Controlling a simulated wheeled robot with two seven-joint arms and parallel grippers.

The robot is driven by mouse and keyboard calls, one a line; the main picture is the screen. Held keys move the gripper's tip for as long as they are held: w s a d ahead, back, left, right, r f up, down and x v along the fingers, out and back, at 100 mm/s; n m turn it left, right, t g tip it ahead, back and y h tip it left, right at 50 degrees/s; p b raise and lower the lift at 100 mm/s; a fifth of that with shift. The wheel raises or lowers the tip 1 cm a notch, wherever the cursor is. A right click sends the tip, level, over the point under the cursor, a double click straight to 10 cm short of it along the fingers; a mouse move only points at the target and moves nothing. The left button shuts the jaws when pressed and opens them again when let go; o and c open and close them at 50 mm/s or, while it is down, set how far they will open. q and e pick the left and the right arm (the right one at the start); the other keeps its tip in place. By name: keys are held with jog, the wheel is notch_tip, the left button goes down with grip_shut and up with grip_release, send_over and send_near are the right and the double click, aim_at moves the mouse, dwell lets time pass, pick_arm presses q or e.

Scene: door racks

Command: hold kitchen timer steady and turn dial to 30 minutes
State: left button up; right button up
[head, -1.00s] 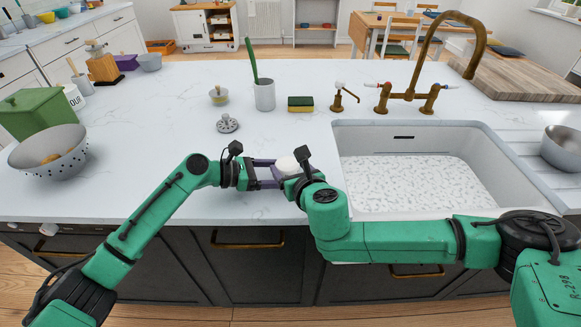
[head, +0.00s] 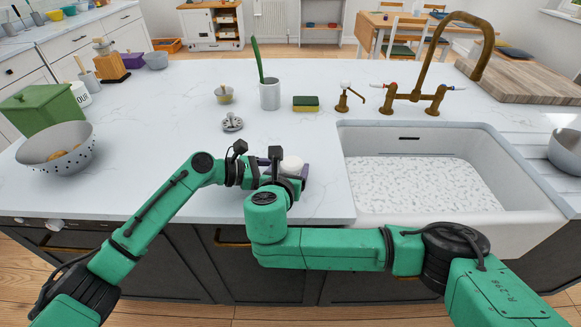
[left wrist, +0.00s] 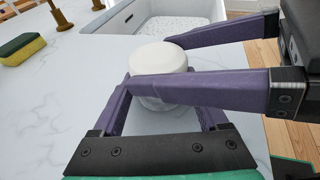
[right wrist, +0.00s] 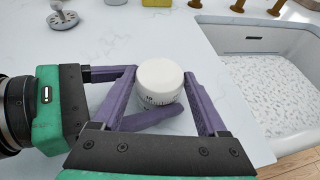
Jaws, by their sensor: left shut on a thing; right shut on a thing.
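The kitchen timer is a short white cylinder with a rounded top (head: 292,163), upright near the counter's front edge, left of the sink. It also shows in the left wrist view (left wrist: 158,62) and right wrist view (right wrist: 160,74), where small dark marks circle its lower part; the setting is unreadable. My left gripper (left wrist: 160,88) comes in from the left, low, its purple fingers shut on the timer's lower part. My right gripper (right wrist: 161,78) reaches in from the front, its purple fingers shut on the upper part, the dial. In the head view its wrist hides part of the fingers.
The white sink (head: 345,170) lies close on the right. A colander (head: 55,148) is far left. The counter between is clear.

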jog(key=o, duration=1.3)
